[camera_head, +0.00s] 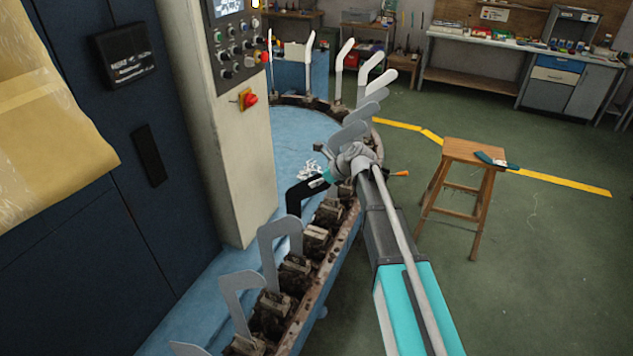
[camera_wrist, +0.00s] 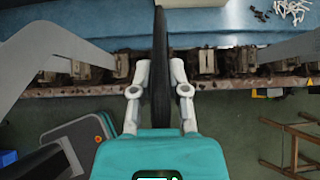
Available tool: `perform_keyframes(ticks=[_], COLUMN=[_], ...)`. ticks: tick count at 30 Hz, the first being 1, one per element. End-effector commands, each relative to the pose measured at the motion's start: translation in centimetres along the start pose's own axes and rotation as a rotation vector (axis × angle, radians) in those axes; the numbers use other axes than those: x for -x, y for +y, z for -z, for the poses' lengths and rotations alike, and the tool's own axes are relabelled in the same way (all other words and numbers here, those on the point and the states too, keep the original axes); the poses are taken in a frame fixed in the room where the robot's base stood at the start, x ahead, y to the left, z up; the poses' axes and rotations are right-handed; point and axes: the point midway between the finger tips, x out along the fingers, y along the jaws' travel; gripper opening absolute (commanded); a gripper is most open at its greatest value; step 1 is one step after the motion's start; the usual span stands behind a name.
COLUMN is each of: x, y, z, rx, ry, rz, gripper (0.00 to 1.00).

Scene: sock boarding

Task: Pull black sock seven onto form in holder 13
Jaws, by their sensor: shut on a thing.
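The black sock (camera_head: 298,193) shows in the head view as a dark bent shape, left of my gripper (camera_head: 345,158) and above the row of holders. In the wrist view, the sock (camera_wrist: 160,60) is a dark upright strip seen edge-on. The two pale fingers of my gripper (camera_wrist: 160,75) close on it from both sides. A small pale mark shows on the sock near my gripper. I cannot tell whether a form is inside the sock. The holder numbers are not readable, so holder 13 cannot be singled out.
Bare grey forms stand in holders on both sides, a near one (camera_head: 268,245) and a farther one (camera_head: 350,132). They also flank my gripper in the wrist view (camera_wrist: 45,50). A control cabinet (camera_head: 240,150) stands left. A wooden stool (camera_head: 475,150) stands on open floor right.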

Motion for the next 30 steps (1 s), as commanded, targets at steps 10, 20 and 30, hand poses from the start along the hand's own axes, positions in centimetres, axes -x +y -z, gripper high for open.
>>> perform_keyframes(ticks=[10,20,30], x=[0.0,0.0,0.9], y=[0.0,0.0,0.0], z=[0.0,0.0,-1.0], rx=[0.000,0.000,0.000], ry=[0.000,0.000,0.000], rz=[0.000,0.000,0.000], gripper=[0.61,0.61,0.61])
